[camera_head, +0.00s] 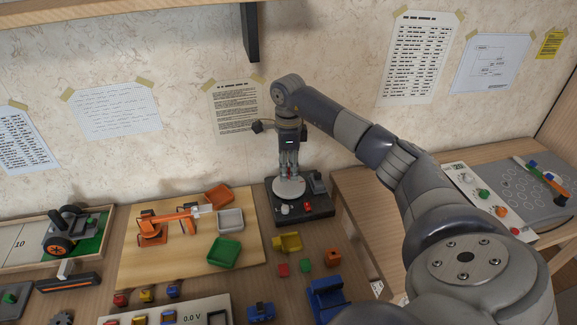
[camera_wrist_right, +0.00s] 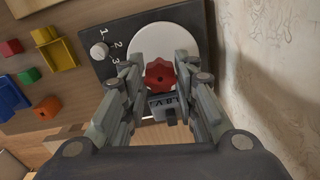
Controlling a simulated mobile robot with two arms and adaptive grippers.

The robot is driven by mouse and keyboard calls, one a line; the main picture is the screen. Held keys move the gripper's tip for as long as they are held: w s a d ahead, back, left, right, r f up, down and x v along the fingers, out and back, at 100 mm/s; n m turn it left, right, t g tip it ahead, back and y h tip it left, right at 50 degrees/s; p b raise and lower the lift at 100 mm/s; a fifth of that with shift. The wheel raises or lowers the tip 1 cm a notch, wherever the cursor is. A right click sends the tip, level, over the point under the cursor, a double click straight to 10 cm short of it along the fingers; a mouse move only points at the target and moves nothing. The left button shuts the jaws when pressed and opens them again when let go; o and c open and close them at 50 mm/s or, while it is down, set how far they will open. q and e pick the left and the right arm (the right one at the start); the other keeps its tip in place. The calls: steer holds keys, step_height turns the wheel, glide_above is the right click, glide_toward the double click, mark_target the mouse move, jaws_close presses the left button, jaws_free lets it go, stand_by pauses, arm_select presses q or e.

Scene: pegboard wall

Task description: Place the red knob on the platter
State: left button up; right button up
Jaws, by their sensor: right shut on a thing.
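The red knob (camera_wrist_right: 160,74) is a lobed red piece held between the fingertips of my right gripper (camera_wrist_right: 160,80). In the head view my right gripper (camera_head: 289,170) points down over the platter (camera_head: 287,190), a round white disc on a dark base. The platter also shows in the right wrist view (camera_wrist_right: 165,38), behind the knob. The fingers mostly hide the knob in the head view, and I cannot tell whether it touches the platter. My left gripper is not in view.
The dark base (camera_head: 318,208) carries a white dial and a grey block beside the platter. A yellow holder (camera_head: 288,242) and small coloured blocks lie in front of it. A wooden board (camera_head: 150,265) with trays and an orange toy arm is to the left. The papered wall is close behind.

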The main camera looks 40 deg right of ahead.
mark_target(289, 170)
steer(key=shift+w+d, duration=0.15)
steer(key=shift+f, duration=0.15)
steer(key=shift+f+b, duration=1.5)
steer(key=shift+f, duration=0.1)
steer(key=shift+f, duration=0.2)
steer(key=o, duration=0.8)
steer(key=shift+c, duration=0.2)
steer(key=shift+r, duration=0.2)
